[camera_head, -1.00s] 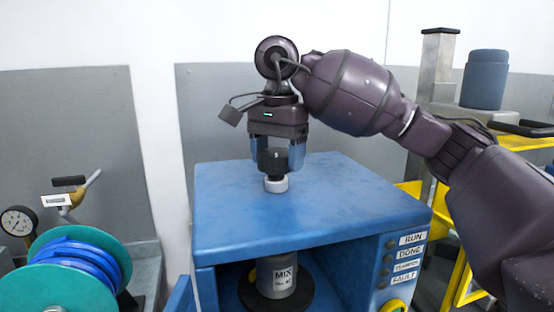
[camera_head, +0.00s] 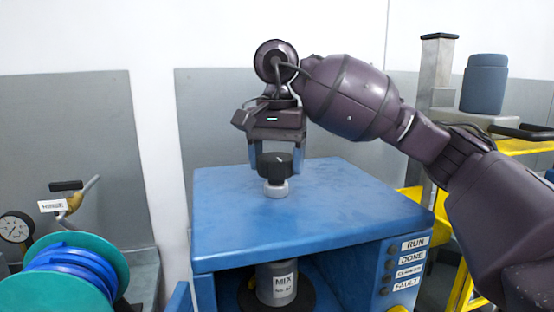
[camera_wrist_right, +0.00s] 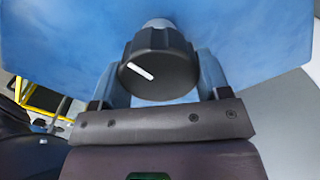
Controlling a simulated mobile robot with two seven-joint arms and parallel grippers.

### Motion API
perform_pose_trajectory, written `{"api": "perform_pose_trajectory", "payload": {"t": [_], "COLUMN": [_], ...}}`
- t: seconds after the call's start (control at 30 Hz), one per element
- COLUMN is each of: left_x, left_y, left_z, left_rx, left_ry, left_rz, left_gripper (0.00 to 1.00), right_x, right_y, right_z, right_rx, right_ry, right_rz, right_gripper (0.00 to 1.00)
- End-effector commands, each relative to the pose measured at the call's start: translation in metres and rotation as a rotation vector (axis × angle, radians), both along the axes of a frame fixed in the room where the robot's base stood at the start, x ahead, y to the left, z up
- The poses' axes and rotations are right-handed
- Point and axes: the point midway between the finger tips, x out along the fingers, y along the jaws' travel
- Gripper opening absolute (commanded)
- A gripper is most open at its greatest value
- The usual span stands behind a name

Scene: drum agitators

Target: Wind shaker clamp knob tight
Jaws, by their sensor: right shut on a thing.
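The black clamp knob (camera_head: 275,164) stands on a pale collar (camera_head: 276,188) on top of the blue shaker cabinet (camera_head: 330,190). My right gripper (camera_head: 277,160) points down from above and is shut on the knob, one finger on each side. In the right wrist view the ribbed knob (camera_wrist_right: 158,65) with its white pointer line sits between the blue fingers of the gripper (camera_wrist_right: 160,80). My left gripper is not in view.
Labels RUN, DONE and FAULT with buttons (camera_head: 388,264) line the cabinet's front right. A teal reel with blue hose (camera_head: 70,275), a gauge (camera_head: 15,228) and a valve are at left. A blue-grey container (camera_head: 485,83) and yellow frame stand at right.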

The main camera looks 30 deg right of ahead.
Motion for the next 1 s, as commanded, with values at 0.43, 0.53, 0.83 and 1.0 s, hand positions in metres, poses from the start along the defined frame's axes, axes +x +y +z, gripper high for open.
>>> {"api": "perform_pose_trajectory", "payload": {"t": [0.43,0.53,0.83,1.0], "left_x": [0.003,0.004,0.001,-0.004], "left_y": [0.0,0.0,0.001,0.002], "left_z": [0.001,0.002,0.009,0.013], "left_rx": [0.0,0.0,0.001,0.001], "left_ry": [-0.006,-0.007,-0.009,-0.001], "left_rz": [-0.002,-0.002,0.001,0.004], "left_gripper": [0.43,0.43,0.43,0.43], "right_x": [0.0,0.0,-0.001,-0.001], "right_y": [0.0,0.0,0.0,0.0], "right_z": [0.001,0.003,0.044,0.074], "right_rx": [0.0,0.0,-0.001,0.0], "right_ry": [-0.001,-0.001,-0.008,-0.007], "right_rz": [0.001,0.0,-0.001,0.0], "right_gripper": [0.95,0.95,0.95,0.95]}}
